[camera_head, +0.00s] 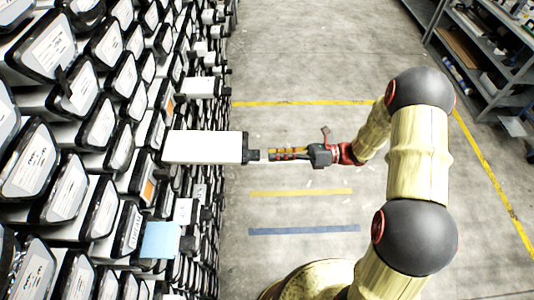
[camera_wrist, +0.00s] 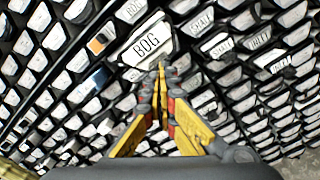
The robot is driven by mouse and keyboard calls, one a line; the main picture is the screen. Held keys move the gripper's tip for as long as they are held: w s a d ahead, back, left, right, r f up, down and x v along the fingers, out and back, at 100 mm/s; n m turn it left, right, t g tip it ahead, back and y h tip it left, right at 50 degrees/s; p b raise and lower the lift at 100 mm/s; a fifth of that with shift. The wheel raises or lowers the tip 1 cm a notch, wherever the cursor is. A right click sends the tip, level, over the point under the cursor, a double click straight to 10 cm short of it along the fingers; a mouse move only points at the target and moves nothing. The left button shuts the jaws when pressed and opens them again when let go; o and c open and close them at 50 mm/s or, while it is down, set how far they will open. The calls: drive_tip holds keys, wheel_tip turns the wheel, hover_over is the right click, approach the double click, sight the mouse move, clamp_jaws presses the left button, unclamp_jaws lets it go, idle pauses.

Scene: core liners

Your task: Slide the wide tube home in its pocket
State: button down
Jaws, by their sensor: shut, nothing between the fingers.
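A wide white tube (camera_head: 203,147) sticks far out of the rack on the left, level, with a black cap on its outer end. In the wrist view its end label reads "BOG" (camera_wrist: 148,40). My gripper (camera_head: 263,155) is in front of that capped end, in line with the tube. In the wrist view the yellow and red fingers of my gripper (camera_wrist: 161,66) are closed together at the lower edge of the label, with nothing between them. I cannot tell whether the fingertips touch the cap. The tube's inner end and its pocket are hidden.
The rack wall holds many black-framed, labelled tubes. Another white tube (camera_head: 197,86) and a light blue one (camera_head: 160,240) also stick out. The floor right of the rack is clear, with yellow and blue lines. Grey shelves (camera_head: 490,65) stand at the upper right.

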drive_tip(key=d, duration=1.2)
drive_tip(key=shift+s, duration=0.2)
drive_tip(key=shift+a, duration=0.15)
